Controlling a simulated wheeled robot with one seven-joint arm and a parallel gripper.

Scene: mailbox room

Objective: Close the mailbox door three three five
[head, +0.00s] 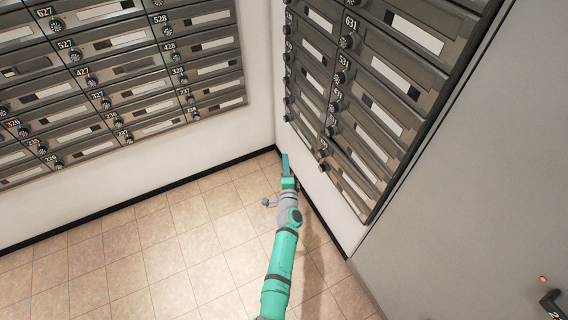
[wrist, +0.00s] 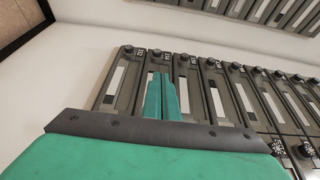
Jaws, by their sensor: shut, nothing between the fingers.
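I cannot pick out a door numbered 335 in either view. The right bank of mailboxes (head: 395,75) shows labels such as 631 and 531; its lower labels are too small to read surely. No door there clearly stands open. My gripper (head: 285,161) is low near the corner, beside the wall under the right bank. In the wrist view its two green fingers (wrist: 161,97) are together with nothing between them, in front of a row of grey mailbox doors (wrist: 215,95). The fingers and the gripper body hide parts of those doors.
Another mailbox bank (head: 110,75) covers the left wall, with labels such as 627 and 527. The tiled floor (head: 130,260) is clear. A plain grey panel (head: 480,170) stands at the right, with a dark handle (head: 552,303) at its lower edge.

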